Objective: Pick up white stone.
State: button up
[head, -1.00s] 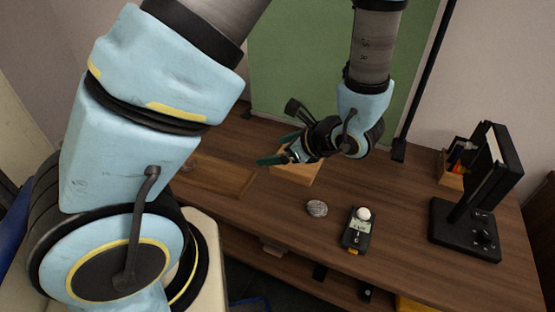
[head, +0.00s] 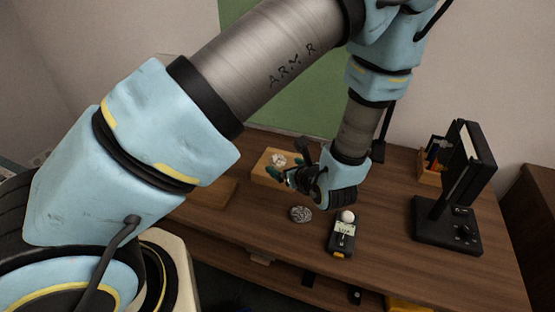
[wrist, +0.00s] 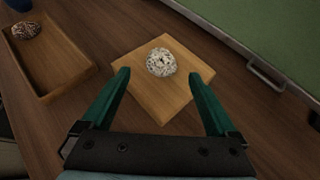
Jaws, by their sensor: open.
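A whitish, mottled round stone (wrist: 161,62) sits on a square wooden block (wrist: 150,99) in the wrist view. In the head view the stone (head: 278,160) shows on the block (head: 263,175), just beyond my gripper (head: 283,172). My gripper (wrist: 159,75) is open, with its green fingers to either side of the stone's near side in the wrist view. The stone is ahead of the fingertips, roughly centred, and nothing is held. I cannot tell the exact height of the fingers above the block.
A grey patterned stone (head: 301,214) and a black meter (head: 342,238) with a white ball (head: 348,216) lie nearer the front. A wooden tray (wrist: 72,68) holds a brown stone (wrist: 26,30). A black stand (head: 448,222) and a pen box (head: 431,172) are at right.

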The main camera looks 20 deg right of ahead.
aim_at(281, 163)
jog(key=p+x, duration=0.1)
jog(key=x, duration=0.3)
jog(key=shift+w, duration=0.1)
grip_shut()
dwell(0.7)
